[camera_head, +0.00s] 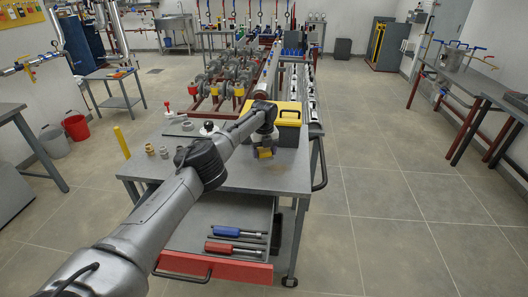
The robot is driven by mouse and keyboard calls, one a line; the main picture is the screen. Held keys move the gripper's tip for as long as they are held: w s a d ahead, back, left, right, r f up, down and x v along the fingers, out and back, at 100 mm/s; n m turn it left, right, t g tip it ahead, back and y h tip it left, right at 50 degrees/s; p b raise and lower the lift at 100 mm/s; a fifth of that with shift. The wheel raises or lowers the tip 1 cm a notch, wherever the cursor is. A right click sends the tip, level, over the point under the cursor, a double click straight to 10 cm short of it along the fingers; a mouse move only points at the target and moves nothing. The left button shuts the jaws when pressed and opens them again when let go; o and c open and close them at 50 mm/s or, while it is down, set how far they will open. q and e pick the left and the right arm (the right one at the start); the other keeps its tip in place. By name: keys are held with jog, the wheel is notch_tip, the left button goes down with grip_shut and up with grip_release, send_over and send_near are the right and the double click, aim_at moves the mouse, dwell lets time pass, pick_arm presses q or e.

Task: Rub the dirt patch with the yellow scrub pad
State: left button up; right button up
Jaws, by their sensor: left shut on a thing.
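My left arm comes in from the lower left and reaches over the grey cart top. My left gripper (264,145) points down near the cart's right side, shut on a small yellow block that looks like the yellow scrub pad (265,153). The fingers partly hide the pad. The pad is at or just above the cart top; I cannot tell whether it touches. I cannot make out a dirt patch in this view. My right gripper is not in view.
A yellow-lidded toolbox (289,109) stands just behind the gripper. Several small metal fittings (157,150) and a yellow post (122,142) are on the left. The open red drawer (213,267) below holds blue and red-handled tools. Red pipework stands behind the cart.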

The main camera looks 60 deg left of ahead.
pick_arm(q)
jog(key=m, duration=0.2)
jog(key=shift+m, duration=0.3)
jog(key=shift+f+m+b, duration=0.3)
jog(key=shift+b, duration=0.05)
jog(key=b, duration=0.5)
send_over(264, 172)
notch_tip(264, 172, down, 5)
jog(key=shift+d+f, duration=0.15)
jog(key=shift+f, duration=0.05)
jog(key=shift+f+b, duration=0.7)
jog(key=shift+f, duration=0.35)
jog(key=shift+r, duration=0.1)
jog(key=shift+r, duration=0.1)
jog(key=shift+s+a+p, duration=0.7)
jog(key=shift+s+p, duration=0.15)
jog(key=shift+p, duration=0.35)
jog(key=shift+s+a+p, duration=0.4)
jog(key=shift+s+a, duration=0.2)
jog(key=shift+s, duration=0.1)
